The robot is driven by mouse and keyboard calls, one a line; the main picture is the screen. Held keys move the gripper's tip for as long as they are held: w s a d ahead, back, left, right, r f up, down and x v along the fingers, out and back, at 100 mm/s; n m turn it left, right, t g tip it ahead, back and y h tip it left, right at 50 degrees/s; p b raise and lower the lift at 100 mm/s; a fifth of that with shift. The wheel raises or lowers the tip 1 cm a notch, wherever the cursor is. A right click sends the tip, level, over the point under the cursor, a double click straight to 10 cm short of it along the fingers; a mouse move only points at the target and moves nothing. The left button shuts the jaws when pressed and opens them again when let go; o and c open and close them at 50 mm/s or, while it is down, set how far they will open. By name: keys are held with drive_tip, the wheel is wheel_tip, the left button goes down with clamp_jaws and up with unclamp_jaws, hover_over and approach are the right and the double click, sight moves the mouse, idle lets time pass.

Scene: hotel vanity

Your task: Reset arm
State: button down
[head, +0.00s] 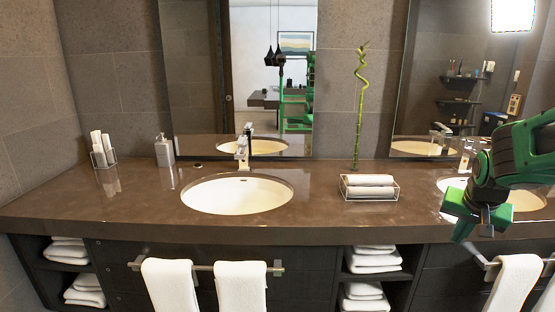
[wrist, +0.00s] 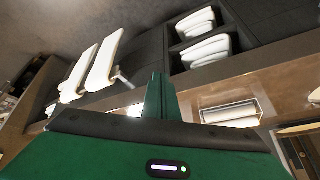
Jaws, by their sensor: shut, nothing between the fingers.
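My gripper (head: 487,217) is at the right of the head view, in front of the counter's front edge and beside the right sink (head: 520,199). Its green fingers are together with nothing held. In the wrist view, the closed fingers (wrist: 159,95) point toward the cabinet front, with towels and shelves beyond. My green arm comes in from the right edge of the head view and covers part of the right sink.
The brown counter (head: 120,206) holds a left sink (head: 237,195), a soap dispenser (head: 164,151), a rack of rolled towels (head: 103,150), a towel tray (head: 369,187) and a bamboo stalk (head: 358,110). White towels (head: 516,283) hang on bars below the counter.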

drive_tip(key=s+a+f+g+y, duration=0.1)
drive_tip(key=s+a+g, duration=0.1)
drive_tip(key=s, duration=1.1)
drive_tip(key=s+a+f+n+g+y, duration=0.1)
drive_tip(key=s+a+g+y, duration=0.1)
drive_tip(key=s, duration=1.2)
drive_tip(key=shift+a+g, duration=0.3)
drive_tip(key=shift+g, duration=0.1)
drive_tip(key=shift+f, duration=0.1)
drive_tip(key=shift+w+f, duration=0.25)
drive_tip(key=shift+w, duration=0.3)
drive_tip(key=shift+d, duration=0.1)
